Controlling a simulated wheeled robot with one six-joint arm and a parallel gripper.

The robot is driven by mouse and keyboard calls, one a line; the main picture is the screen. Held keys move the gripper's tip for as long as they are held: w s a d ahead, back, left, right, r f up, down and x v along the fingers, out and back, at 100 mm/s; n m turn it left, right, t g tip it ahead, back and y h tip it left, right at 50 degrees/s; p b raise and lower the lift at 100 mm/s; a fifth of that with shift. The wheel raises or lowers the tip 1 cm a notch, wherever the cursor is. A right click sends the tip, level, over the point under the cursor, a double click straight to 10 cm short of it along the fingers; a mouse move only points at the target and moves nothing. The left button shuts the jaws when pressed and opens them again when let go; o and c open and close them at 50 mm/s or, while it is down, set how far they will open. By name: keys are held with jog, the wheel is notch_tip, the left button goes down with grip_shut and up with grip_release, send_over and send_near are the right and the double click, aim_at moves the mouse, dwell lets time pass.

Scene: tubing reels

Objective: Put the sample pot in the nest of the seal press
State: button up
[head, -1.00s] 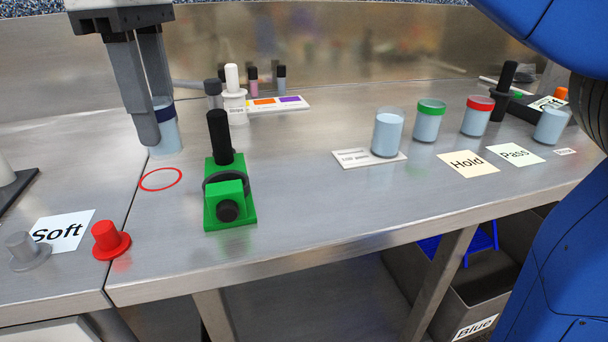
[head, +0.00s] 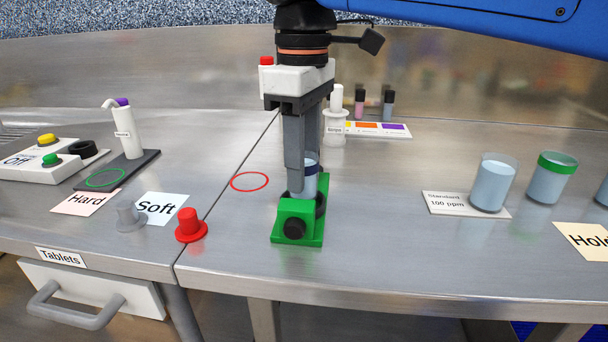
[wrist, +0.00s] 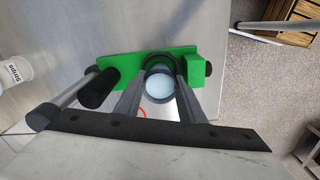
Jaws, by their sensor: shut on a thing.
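The sample pot (head: 308,183), clear with pale blue contents and a dark blue band, is between the fingers of my gripper (head: 305,178). My gripper is shut on it. The green seal press (head: 312,232) is directly below, with a black knob on its front. The pot is upright at the press's dark ring-shaped nest, its lower part hidden by the green block. In the wrist view the pot (wrist: 160,88) appears within the dark ring, between both fingers. I cannot tell whether it rests on the bottom. The press's black handle (wrist: 98,88) shows in the wrist view beside the fingers.
A red outlined circle (head: 249,181) on the bench is empty. A red plunger-shaped piece (head: 190,226) stands front left. A white bottle (head: 335,125) and colour card (head: 380,129) are behind. A standard pot (head: 493,183) and green-rimmed pot (head: 551,178) stand right. Bench between press and standard is clear.

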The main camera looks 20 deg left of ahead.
jog(key=shift+f, duration=1.05)
jog(key=shift+f, duration=0.15)
jog(key=o, duration=0.9)
jog(key=shift+c, duration=0.2)
notch_tip(320, 180, up, 12)
jog(key=shift+r, duration=0.15)
jog(key=shift+s, duration=0.1)
